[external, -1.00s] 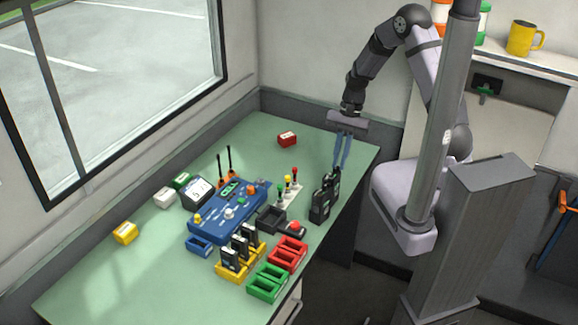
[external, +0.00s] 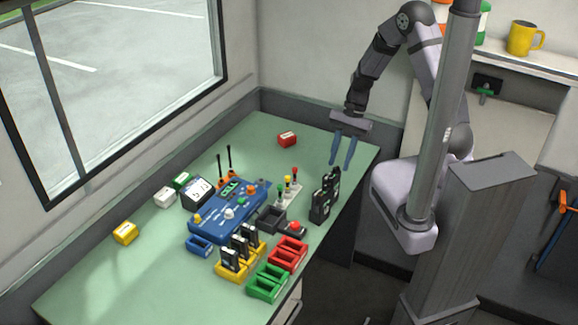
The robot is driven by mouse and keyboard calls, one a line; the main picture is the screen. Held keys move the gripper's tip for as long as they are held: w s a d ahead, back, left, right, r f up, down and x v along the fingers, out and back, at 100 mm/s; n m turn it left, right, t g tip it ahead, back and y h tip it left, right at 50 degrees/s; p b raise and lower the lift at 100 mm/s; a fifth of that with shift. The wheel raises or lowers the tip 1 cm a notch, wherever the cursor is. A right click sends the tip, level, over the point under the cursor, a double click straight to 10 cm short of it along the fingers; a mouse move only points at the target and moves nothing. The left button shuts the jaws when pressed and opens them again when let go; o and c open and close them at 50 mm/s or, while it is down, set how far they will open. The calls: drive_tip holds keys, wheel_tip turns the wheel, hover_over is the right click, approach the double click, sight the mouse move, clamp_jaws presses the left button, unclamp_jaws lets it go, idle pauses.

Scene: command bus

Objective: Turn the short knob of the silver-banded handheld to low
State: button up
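Two black handhelds (external: 325,198) stand upright side by side near the right edge of the green table. More black handhelds (external: 240,249) stand in a yellow rack at the front. The knobs and any silver band are too small to make out, so I cannot tell which handheld is the silver-banded one. My gripper (external: 341,166) points down above and behind the pair at the right edge. Its two blue fingers are spread, with nothing between them, and they look clear of the handhelds.
A blue console (external: 215,226) fills the middle of the table (external: 90,280). Red (external: 288,252) and green (external: 268,283) racks stand at the front. A red button box (external: 293,228) and several coloured-tipped levers (external: 287,184) stand left of the pair. A red box (external: 287,138) sits at the back.

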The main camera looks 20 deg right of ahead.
drive_tip(key=b+v, duration=0.1)
drive_tip(key=v, duration=0.6)
drive_tip(key=shift+b, duration=0.3)
drive_tip(key=s+d+f+n+h, duration=0.35)
drive_tip(key=d+n, duration=0.25)
drive_tip(key=n, duration=0.3)
drive_tip(key=s+d+r+t, duration=0.2)
drive_tip(key=s+d+r, duration=0.1)
drive_tip(key=s+d, duration=0.2)
drive_tip(key=shift+s+d+r+t, duration=0.3)
drive_tip(key=shift+d+r+t, duration=0.1)
drive_tip(key=shift+d, duration=0.7)
